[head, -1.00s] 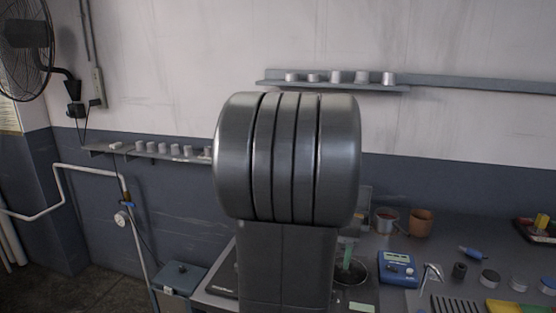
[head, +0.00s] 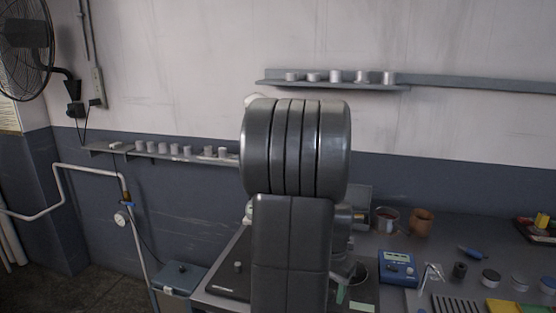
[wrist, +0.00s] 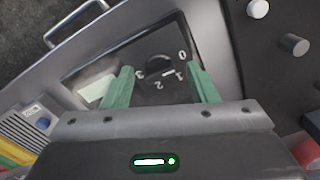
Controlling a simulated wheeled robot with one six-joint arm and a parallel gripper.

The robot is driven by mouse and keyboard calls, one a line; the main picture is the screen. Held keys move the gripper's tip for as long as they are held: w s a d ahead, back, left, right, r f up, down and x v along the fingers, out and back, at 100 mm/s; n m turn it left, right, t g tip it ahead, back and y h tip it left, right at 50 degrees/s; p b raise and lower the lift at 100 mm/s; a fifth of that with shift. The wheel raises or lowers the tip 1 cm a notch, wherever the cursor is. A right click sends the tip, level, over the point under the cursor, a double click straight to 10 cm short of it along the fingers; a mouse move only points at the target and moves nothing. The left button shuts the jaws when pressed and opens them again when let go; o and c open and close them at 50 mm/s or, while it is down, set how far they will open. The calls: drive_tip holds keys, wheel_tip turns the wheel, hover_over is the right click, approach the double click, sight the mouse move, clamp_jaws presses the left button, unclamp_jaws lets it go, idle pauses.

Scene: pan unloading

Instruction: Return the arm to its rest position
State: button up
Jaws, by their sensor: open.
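My arm (head: 292,240) stands up in the middle of the head view, its round joint housing in front of the wall. In the wrist view my gripper (wrist: 161,84) is open, its two green fingers apart with nothing held between them. Beyond the fingers lies a panel with a round black dial (wrist: 160,72) marked with numbers. In the head view the gripper is mostly hidden behind my arm; a bit of green shows low beside it.
A workbench (head: 450,240) runs to the right, with a metal pot (head: 385,220), a brown cup (head: 422,222), a blue device (head: 397,268) and small jars. Wall shelves (head: 335,86) hold small cups. A fan (head: 25,47) hangs at upper left. A pipe (head: 140,245) stands at left.

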drive_tip(key=shift+m, duration=0.8)
wheel_tip(320, 180, up, 14)
drive_tip(key=s, duration=0.1)
drive_tip(key=shift+s+p, duration=0.35)
drive_tip(key=shift+s, duration=0.05)
drive_tip(key=shift+a, duration=0.1)
